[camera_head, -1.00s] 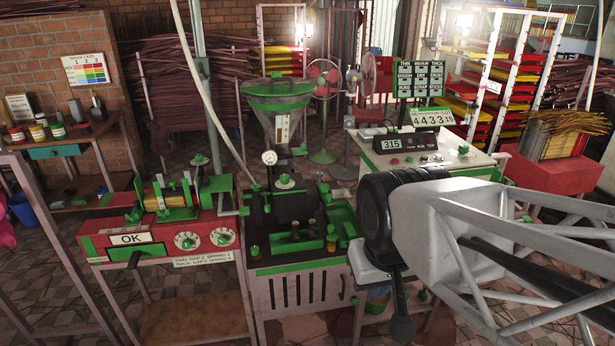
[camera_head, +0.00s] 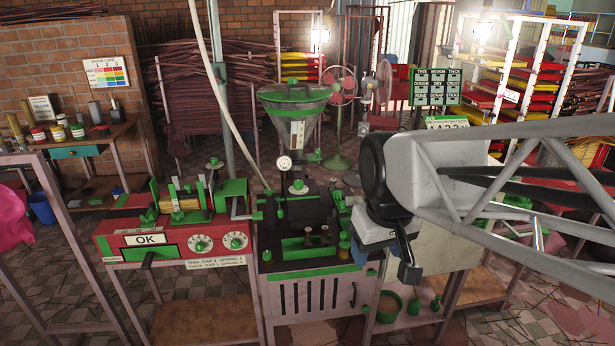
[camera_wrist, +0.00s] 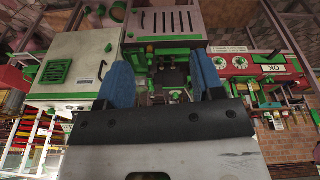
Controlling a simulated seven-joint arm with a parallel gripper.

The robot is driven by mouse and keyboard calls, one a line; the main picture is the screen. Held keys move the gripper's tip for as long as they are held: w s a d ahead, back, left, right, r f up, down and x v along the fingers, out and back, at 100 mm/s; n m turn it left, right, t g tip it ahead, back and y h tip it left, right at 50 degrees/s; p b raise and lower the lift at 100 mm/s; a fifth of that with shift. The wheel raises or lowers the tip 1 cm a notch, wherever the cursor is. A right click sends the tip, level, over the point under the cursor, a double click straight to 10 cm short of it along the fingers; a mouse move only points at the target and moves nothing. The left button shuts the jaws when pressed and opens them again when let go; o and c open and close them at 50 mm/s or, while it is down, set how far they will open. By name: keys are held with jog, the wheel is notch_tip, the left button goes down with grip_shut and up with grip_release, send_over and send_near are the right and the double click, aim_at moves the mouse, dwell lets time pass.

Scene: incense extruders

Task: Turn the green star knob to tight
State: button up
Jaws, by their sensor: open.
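A green knob on a pale disc (camera_head: 298,187) stands on top of the dark extruder body in the middle. I cannot tell whether it is the star knob; its shape is too small to read. My gripper (camera_wrist: 160,62) shows in the wrist view as two blue fingers spread well apart, with nothing held between them. The extruder's dark and green parts show beyond and between the fingers. In the head view, my gripper (camera_head: 374,240) hangs at the right side of the extruder, partly hidden by my wrist. I cannot tell whether it touches anything.
A red gauge bench (camera_head: 150,238) with an OK sign and two dials adjoins the extruder's left. A hopper (camera_head: 292,110) rises behind it. A shelf with green knobs (camera_head: 414,306) lies below right. My arm covers much of the right side.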

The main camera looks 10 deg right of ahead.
jog(key=w+d+r+n, duration=0.1)
jog(key=w+r+n, duration=0.15)
jog(key=w, duration=1.35)
jog(key=n+g, duration=0.2)
jog(key=n, duration=0.8)
send_over(338, 192)
jog(key=f, duration=1.7)
jog(key=shift+s+f, duration=0.25)
jog(key=shift+s, duration=0.15)
jog(key=shift+w+d+f, duration=0.1)
jog(key=shift+w+f, duration=0.35)
jog(key=shift+f, duration=0.1)
jog(key=shift+f, duration=3.8)
